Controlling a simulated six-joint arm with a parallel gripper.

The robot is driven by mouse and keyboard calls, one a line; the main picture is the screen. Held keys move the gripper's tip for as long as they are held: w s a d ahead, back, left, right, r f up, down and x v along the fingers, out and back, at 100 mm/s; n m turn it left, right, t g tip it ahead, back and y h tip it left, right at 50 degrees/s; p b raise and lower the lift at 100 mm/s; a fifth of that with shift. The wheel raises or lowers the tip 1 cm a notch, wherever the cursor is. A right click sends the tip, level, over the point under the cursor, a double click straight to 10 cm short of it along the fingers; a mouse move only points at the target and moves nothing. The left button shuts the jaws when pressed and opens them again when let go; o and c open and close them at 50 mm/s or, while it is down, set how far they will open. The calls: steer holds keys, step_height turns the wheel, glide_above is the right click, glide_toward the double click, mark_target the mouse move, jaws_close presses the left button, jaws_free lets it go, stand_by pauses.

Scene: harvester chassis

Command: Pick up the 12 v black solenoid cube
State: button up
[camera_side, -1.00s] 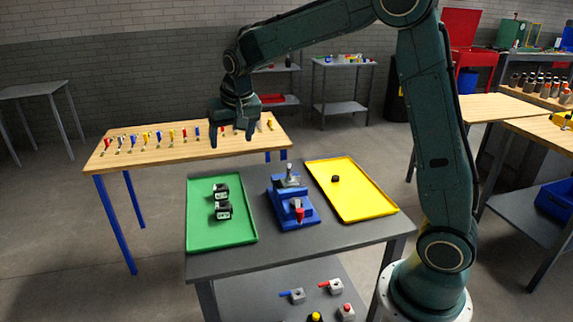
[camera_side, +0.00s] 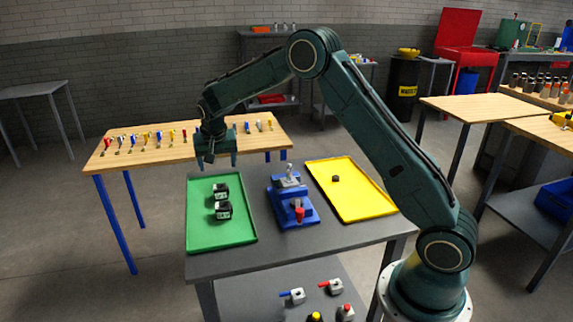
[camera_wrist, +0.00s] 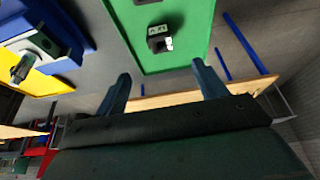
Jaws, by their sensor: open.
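Two black cubes with pale faces lie on the green tray (camera_side: 206,237), the rear one (camera_side: 220,191) just behind the front one (camera_side: 223,211). I cannot read a 12 V label on either. A small black piece (camera_side: 336,178) lies on the yellow tray. My gripper (camera_side: 217,166) is open and empty, pointing down above the far end of the green tray.
A blue fixture (camera_side: 294,205) with a metal part and a red knob stands between the green tray and the yellow tray (camera_side: 366,200). A wooden bench (camera_side: 170,153) with several coloured tools stands behind. Several small parts lie on the lower shelf.

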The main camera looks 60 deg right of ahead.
glide_above(221, 187)
steer(key=s+a, duration=0.2)
steer(key=shift+a+f, duration=0.15)
steer(key=shift+f, duration=3.75)
steer(key=shift+x, duration=2.6)
steer(key=shift+s, duration=0.1)
steer(key=c, duration=1.2)
steer(key=shift+o, duration=0.2)
steer(key=shift+r, duration=0.1)
step_height(221, 187, up, 20)
